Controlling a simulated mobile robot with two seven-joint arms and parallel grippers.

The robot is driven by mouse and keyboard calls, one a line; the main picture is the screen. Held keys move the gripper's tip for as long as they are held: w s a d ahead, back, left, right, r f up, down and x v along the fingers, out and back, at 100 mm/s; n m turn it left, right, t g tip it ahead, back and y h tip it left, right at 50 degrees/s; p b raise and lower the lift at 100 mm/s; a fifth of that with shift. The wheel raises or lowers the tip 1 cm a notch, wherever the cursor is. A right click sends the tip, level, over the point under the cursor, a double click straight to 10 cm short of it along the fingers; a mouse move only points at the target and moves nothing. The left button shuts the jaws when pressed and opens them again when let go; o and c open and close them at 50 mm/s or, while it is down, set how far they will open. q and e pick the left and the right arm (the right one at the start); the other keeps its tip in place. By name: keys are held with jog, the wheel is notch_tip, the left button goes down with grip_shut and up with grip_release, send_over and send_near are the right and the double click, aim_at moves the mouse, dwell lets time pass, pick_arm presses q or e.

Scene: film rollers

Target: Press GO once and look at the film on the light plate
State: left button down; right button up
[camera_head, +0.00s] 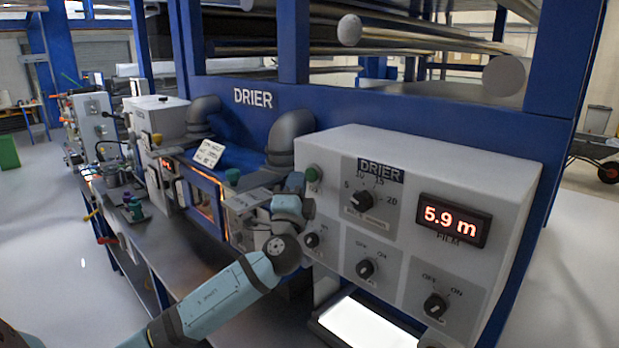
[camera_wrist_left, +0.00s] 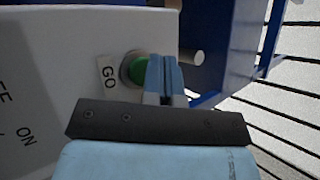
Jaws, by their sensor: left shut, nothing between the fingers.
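In the head view my left gripper (camera_head: 296,182) is just left of the button. The light plate (camera_head: 366,326) glows white below the box; I make out no film on it. My right gripper is out of view.
The control box (camera_head: 430,180) carries a dial, several switch knobs and a red display (camera_head: 454,219) reading 5.9 m. A blue drier frame (camera_head: 390,122) with grey pipes stands behind. Other machines line the dark bench at the left. Open floor lies at the left.

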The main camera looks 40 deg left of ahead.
pick_arm(q)
jog(key=shift+s, duration=0.3)
jog(key=s, duration=0.3)
jog(key=s+b, duration=0.1)
jog(key=s, duration=0.1)
jog(key=shift+a, duration=0.25)
dwell(0.9)
